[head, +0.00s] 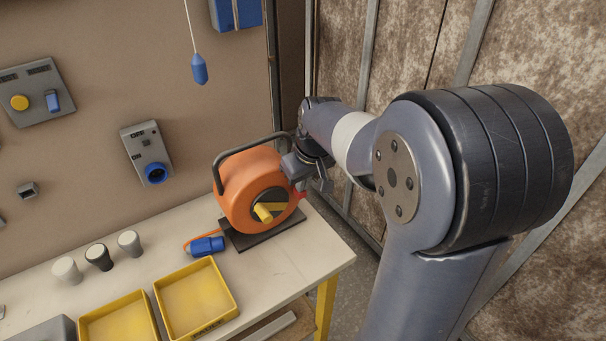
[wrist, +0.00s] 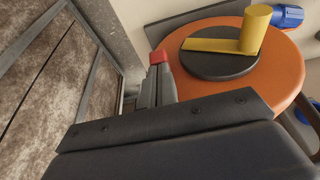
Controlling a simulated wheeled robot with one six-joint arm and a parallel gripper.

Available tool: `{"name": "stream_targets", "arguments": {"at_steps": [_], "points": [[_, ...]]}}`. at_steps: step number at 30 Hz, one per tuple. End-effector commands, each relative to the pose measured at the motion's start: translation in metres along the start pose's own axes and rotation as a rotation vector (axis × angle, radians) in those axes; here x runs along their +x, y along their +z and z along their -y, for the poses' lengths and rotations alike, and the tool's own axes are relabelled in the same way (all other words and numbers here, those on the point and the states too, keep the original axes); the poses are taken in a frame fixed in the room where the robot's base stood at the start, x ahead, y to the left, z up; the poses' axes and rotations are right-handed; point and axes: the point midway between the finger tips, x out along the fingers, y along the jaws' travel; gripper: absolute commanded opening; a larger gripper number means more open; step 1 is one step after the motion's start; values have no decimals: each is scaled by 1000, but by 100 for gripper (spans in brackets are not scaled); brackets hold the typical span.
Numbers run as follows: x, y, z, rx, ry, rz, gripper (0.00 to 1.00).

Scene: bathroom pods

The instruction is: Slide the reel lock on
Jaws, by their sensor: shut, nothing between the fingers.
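The orange cable reel (head: 248,190) stands upright on a dark base on the bench, with a black hub and a yellow crank (head: 264,212). It fills the right of the wrist view (wrist: 285,75). A small red piece, which looks like the reel lock (head: 299,193), sits at the reel's right edge. In the wrist view the red piece (wrist: 159,57) shows just past my fingertips. My gripper (wrist: 158,80) is shut and empty, beside the reel's rim. I cannot tell whether the fingertips touch the red piece. In the head view my gripper (head: 318,178) is partly hidden by its own wrist.
A blue plug (head: 207,246) lies left of the reel on an orange cable. Yellow trays (head: 232,303) and several small cups (head: 98,256) are on the bench (head: 290,265). A black handle (head: 228,166) arches over the reel. A panelled wall (head: 400,60) stands close on the right.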

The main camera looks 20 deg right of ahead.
Motion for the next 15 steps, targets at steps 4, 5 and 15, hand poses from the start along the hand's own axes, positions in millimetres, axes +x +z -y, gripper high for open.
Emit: {"name": "stream_targets", "arguments": {"at_steps": [4,5,15], "points": [[5,4,1,1,-4,14,0],[4,4,1,1,-5,15,0],[-34,-12,4,1,-2,5,0]]}}
